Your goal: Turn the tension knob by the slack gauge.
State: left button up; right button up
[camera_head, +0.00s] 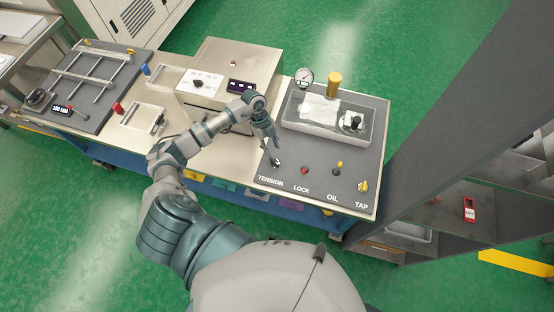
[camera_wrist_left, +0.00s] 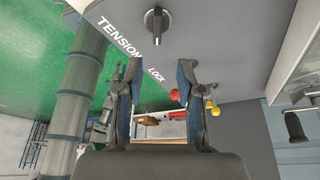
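The tension knob (camera_wrist_left: 157,25) is dark with a grey pointer bar. It sits on the grey panel beside the printed word TENSION and in the head view (camera_head: 276,161) it is at the panel's front left. My left gripper (camera_head: 270,140) is just behind the knob, over the panel. In the wrist view my left gripper (camera_wrist_left: 160,70) has its two fingers apart with nothing between them, and the knob lies beyond the tips, not touched. A round white dial gauge (camera_head: 304,76) stands at the panel's back; its reading is too small to tell. My right gripper is not in view.
A red knob (camera_head: 304,171) by LOCK, a dark knob (camera_head: 337,172) by OIL and a yellow tap (camera_head: 363,186) line the panel's front. A clear-walled tray (camera_head: 360,139) and yellow cylinder (camera_head: 334,83) are behind. A beige box (camera_head: 255,60) stands left; grey shelving (camera_head: 450,210) stands right.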

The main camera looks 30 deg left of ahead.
aim_at(274, 160)
pick_arm(q)
jog(key=f, duration=0.6)
jog(key=shift+s+d+f, duration=0.3)
jog(key=shift+s+f, duration=0.1)
jog(key=shift+f, duration=0.6)
jog(key=shift+d, duration=0.8)
jog(key=shift+d+r, duration=0.1)
jog(key=shift+d, duration=0.05)
jog(key=shift+c, duration=0.9)
grip_shut()
jog(key=shift+a, duration=0.5)
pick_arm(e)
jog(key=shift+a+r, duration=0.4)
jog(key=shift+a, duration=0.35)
